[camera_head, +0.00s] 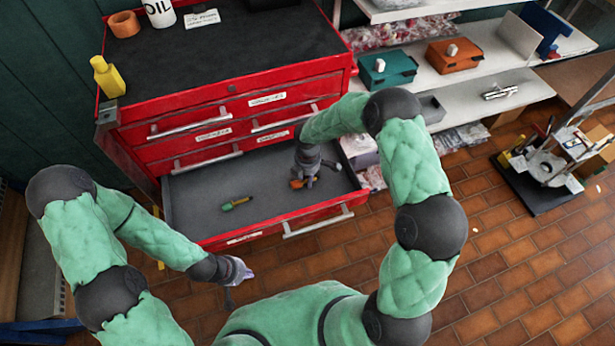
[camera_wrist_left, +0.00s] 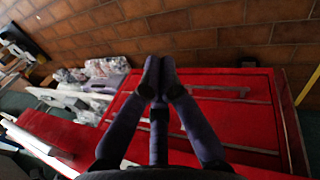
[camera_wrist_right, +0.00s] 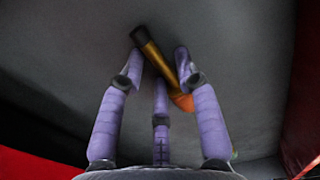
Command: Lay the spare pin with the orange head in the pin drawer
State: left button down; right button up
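The pin with the orange head (camera_wrist_right: 182,102) has a brass shaft and a dark far end. It lies slantwise between the fingers of my right gripper (camera_wrist_right: 159,58), along the grey drawer floor. Its orange head (camera_head: 296,184) also shows in the head view. My right gripper is low inside the open drawer (camera_head: 185,205), at its right side. Its fingers are apart, with a gap at the left finger; whether the right finger touches the pin is unclear. My left gripper (camera_wrist_left: 159,75) has its fingertips together, empty, in front of the drawer, outside it.
A green-headed pin (camera_head: 237,203) lies in the drawer, left of my right gripper. The red tool cabinet (camera_head: 225,88) carries a yellow bottle (camera_head: 107,76), an orange ring (camera_head: 124,23) and an oil can (camera_head: 159,12). Shelves (camera_head: 478,85) stand right. The drawer's left part is clear.

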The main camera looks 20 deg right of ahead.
jog(key=shift+r, duration=0.1)
pick_arm(q)
notch_tip(320, 180, up, 6)
jog(key=p, duration=0.5)
jog(key=shift+f+p, duration=0.25)
jog(key=shift+p, duration=0.05)
pick_arm(e)
notch_tip(320, 180, up, 12)
